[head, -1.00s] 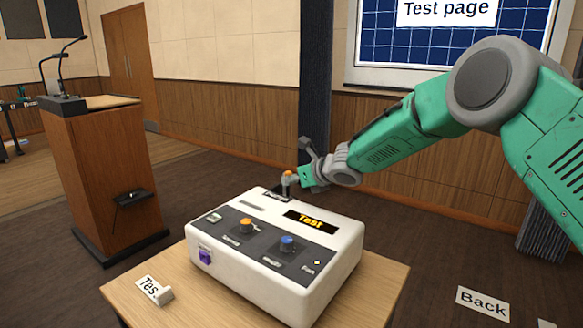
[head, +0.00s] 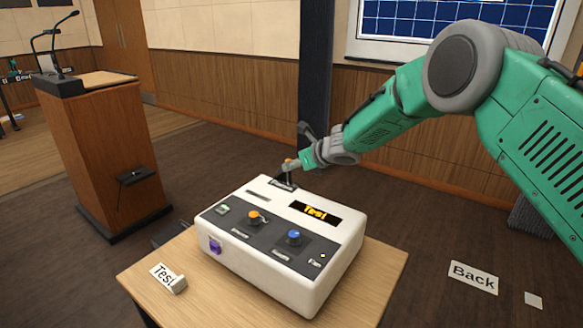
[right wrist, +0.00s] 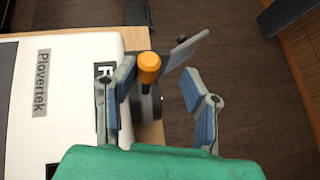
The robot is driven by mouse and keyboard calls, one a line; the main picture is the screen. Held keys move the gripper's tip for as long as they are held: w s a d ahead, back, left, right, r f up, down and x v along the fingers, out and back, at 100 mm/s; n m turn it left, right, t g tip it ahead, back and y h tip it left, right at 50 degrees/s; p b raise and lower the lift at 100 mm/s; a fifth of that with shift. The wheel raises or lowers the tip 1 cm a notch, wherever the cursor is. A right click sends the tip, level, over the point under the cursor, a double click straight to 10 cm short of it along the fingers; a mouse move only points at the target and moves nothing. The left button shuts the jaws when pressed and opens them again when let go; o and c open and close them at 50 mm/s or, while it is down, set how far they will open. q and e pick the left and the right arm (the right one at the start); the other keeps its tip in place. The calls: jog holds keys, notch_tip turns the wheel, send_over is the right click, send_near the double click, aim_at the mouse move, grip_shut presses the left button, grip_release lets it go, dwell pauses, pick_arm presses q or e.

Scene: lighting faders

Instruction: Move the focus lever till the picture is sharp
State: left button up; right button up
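The focus lever, with an orange knob (right wrist: 149,66), rises at the far edge of the white projector box (head: 265,270). In the head view its orange top (head: 289,163) shows at my right gripper (head: 303,158). In the right wrist view my right gripper (right wrist: 160,105) is open, its blue-padded fingers spread. The knob stands between the fingers' lines, nearer the left finger; contact cannot be told. My left gripper is out of view.
The box stands on a small wooden table (head: 145,290) with a "Test" card (head: 167,277). An orange knob (head: 254,216) and a blue knob (head: 294,237) are on its top. A lectern (head: 105,150) stands left. A "Back" sign (head: 473,277) lies right.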

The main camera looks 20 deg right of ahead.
jog(key=shift+s+f, duration=0.1)
jog(key=shift+f, duration=0.1)
jog(key=shift+s+r, duration=0.35)
jog(key=shift+s, duration=0.05)
jog(key=v, duration=1)
jog(key=shift+s+d, duration=0.2)
jog(key=shift+d, duration=0.3)
jog(key=shift+r, duration=0.15)
